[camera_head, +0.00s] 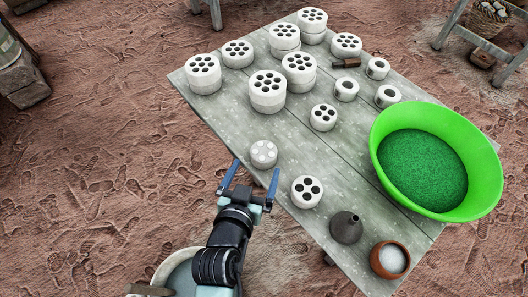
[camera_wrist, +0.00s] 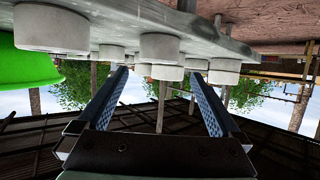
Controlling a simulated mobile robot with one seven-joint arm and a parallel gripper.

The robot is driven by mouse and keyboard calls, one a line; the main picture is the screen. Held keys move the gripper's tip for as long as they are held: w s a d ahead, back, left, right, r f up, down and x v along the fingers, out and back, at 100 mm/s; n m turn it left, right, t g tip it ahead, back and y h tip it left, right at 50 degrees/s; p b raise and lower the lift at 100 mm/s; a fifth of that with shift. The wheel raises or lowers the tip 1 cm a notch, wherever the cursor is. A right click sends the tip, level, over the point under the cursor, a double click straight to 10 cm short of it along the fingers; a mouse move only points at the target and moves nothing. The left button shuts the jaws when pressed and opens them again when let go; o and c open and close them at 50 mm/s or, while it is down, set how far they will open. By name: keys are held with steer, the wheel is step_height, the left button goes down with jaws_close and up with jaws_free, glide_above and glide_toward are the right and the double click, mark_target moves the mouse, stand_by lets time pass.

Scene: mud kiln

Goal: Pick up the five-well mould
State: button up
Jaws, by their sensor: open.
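A small round white mould (camera_head: 263,154) with pale wells sits on the near left part of the grey board (camera_head: 235,105). It also shows in the upside-down wrist view (camera_wrist: 160,47). My gripper (camera_head: 255,168) is open and empty just in front of this mould, apart from it. The wrist view shows the two fingers (camera_wrist: 158,73) spread wide. Another small mould (camera_head: 307,191) with dark wells sits right of my gripper. A third small mould (camera_head: 323,117) with dark wells sits farther back. The wells are too small to count surely, so I cannot tell which is the five-well mould.
Taller and stacked moulds (camera_head: 268,91) stand at the back left. Small single-hole rings (camera_head: 347,89) stand at the back right. Bare ground (camera_head: 110,150) lies left.

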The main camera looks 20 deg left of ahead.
mark_target(261, 160)
steer(key=x, duration=0.3)
steer(key=shift+w, duration=0.2)
steer(key=shift+f+b+x, duration=0.15)
steer(key=shift+b+x, duration=0.15)
steer(key=shift+x, duration=1)
steer(key=shift+f+b+x, duration=0.2)
steer(key=shift+b+x, duration=0.1)
steer(key=shift+x, duration=1)
steer(key=shift+s+d, duration=0.1)
steer(key=shift+d, duration=0.1)
steer(key=c, duration=1.1)
